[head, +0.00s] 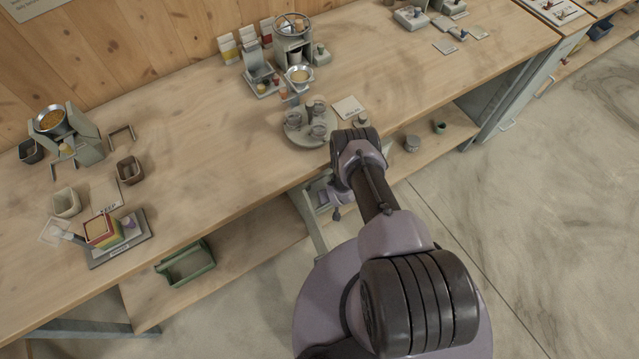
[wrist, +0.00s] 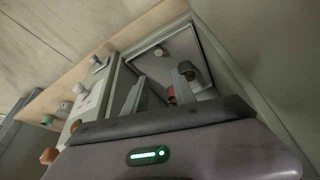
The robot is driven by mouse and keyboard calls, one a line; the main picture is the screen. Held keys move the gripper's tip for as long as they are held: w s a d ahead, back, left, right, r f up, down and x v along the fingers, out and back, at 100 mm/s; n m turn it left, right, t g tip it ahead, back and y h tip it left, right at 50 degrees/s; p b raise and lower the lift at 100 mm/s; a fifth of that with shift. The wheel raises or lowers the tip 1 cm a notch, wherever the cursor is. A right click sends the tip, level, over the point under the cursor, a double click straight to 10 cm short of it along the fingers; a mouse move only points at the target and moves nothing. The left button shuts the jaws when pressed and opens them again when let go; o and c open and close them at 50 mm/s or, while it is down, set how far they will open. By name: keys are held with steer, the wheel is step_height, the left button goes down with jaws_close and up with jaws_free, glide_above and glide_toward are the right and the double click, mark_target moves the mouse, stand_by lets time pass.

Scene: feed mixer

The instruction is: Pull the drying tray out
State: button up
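In the wrist view my gripper (wrist: 161,76) has its two grey fingers apart, with nothing visible clamped between them. They point at a pale framed panel or shallow tray (wrist: 150,66), which may be the drying tray; I cannot tell for sure. A whitish round piece (wrist: 158,51), a brown knob-like piece (wrist: 187,72) and a red piece (wrist: 170,94) show against it. The right finger overlaps the brown piece; contact is unclear. In the head view my arm reaches below the bench's front edge and the fingertips cannot be made out.
The wooden bench (head: 215,165) runs across the head view. A round tray of jars (head: 309,130) stands near its front edge. A green bin (head: 187,268) sits on the lower shelf. Green side panels lie close right of the fingers in the wrist view. The concrete floor (head: 520,200) is clear.

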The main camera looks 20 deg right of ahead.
steer(key=b+x, duration=1)
steer(key=b, duration=0.1)
steer(key=s+b+x, duration=0.1)
steer(key=b+x, duration=0.4)
steer(key=shift+w+f+b, duration=0.1)
steer(key=shift+f+b, duration=0.3)
steer(key=shift+f, duration=0.05)
steer(key=shift+w+f+b, duration=0.4)
steer(key=shift+b, duration=0.3)
jaws_close()
steer(key=shift+s, duration=0.1)
